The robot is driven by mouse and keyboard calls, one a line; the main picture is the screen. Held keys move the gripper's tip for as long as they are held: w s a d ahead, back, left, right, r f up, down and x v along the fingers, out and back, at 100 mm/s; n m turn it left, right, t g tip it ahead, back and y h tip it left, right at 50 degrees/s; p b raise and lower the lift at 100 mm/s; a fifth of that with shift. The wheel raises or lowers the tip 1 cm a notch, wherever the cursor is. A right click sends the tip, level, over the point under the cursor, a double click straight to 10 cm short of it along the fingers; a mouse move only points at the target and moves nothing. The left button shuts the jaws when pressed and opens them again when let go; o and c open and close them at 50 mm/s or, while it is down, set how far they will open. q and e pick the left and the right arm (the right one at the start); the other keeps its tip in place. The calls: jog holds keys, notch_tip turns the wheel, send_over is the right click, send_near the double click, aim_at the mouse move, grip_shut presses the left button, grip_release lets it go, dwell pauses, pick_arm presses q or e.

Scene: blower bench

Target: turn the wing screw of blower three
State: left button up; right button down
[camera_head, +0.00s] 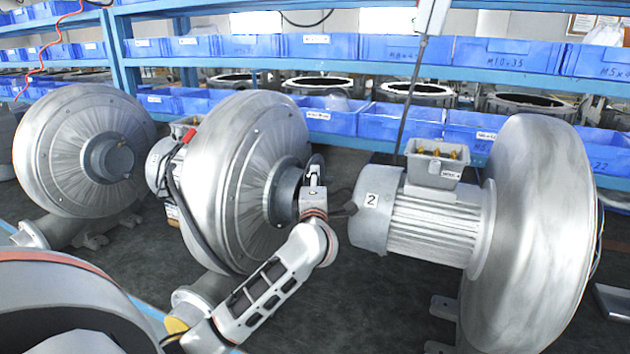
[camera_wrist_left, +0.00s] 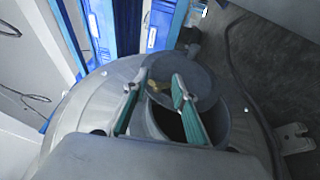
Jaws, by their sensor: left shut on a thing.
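The middle blower (camera_head: 245,165) is a large grey metal drum whose hub faces right, with a round disc (camera_head: 315,165) at the hub's open mouth. My left gripper (camera_head: 313,187) is at this hub. In the left wrist view, its two green-padded fingers (camera_wrist_left: 160,80) reach over the open hub (camera_wrist_left: 168,125) to the disc (camera_wrist_left: 192,78). A small brass-coloured piece, apparently the wing screw (camera_wrist_left: 156,87), lies between the fingertips, and the gripper is shut on it. Its exact shape is too small to tell. No number shows on this blower. My right gripper is out of view.
A blower marked 2 (camera_head: 430,215) stands close to the right of my left gripper. Another blower (camera_head: 85,150) stands at the left. Blue bins (camera_head: 400,50) fill the racks behind. Some dark bench top (camera_head: 370,310) is clear in front.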

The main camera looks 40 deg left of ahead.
pick_arm(q)
jog(key=o, duration=1.1)
jog(key=v, duration=1.2)
